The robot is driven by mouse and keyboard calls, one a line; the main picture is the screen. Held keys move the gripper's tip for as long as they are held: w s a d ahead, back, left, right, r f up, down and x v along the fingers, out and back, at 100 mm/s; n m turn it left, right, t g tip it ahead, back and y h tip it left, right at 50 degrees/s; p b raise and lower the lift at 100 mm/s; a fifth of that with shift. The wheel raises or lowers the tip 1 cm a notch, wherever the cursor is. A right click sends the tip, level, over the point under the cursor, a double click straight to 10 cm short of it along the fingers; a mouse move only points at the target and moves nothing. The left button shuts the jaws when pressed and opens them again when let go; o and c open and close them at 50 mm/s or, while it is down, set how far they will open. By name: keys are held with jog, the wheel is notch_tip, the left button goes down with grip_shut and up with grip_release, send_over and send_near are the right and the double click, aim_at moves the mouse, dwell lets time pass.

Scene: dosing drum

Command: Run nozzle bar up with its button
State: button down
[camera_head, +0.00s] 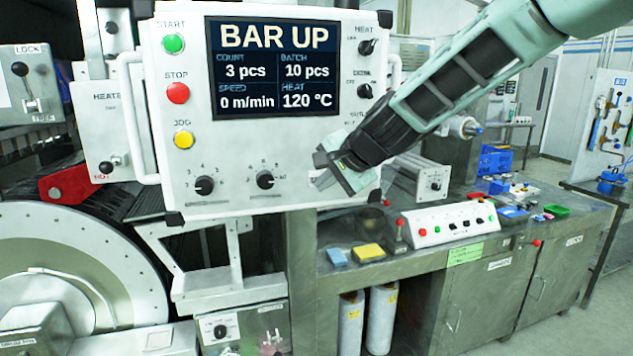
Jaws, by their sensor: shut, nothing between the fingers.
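A white control panel (228,196) faces me, with a screen (272,70) reading BAR UP, count 3 pcs, batch 10 pcs, speed 0 m/min and heat 120 °C. At its left are a green START button (173,43), a red STOP button (177,93) and a yellow JOG button (183,140). My gripper (322,170) is shut and empty, in front of the panel's lower right corner, right of two black knobs. It hides part of that corner; I cannot tell whether it touches the panel. I cannot make out a button marked for the nozzle bar, nor the bar itself.
A metal bench (400,255) on the right carries a white button box (447,222), a grey device (417,177), and yellow and blue blocks. A large drum (75,255) stands at lower left, below a red lever (70,184). Floor shows at far right.

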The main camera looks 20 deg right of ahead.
jog(key=shift+s, duration=0.1)
jog(key=s+b, duration=0.2)
jog(key=s, duration=0.2)
jog(key=shift+s, duration=0.4)
dwell(0.4)
jog(key=s+a+f+n+g+b, duration=0.1)
jog(key=s+a+f+n+g, duration=0.2)
jog(key=s+a+f+n, duration=0.35)
jog(key=s+a+f+n+g+b, duration=0.1)
jog(key=s+a+f+n+g, duration=0.25)
jog(key=s, duration=0.65)
jog(key=s+d+f+n+g+h, duration=0.1)
jog(key=s+f+n, duration=0.3)
jog(key=s, duration=0.3)
jog(key=s+d+f+n+g+h+b, duration=0.1)
jog(key=s+f+n, duration=0.3)
jog(key=s, duration=0.4)
jog(key=shift+d+f+n+g+h, duration=0.25)
jog(key=shift+d+n+g+h, duration=0.1)
jog(key=shift+d+n+h, duration=0.2)
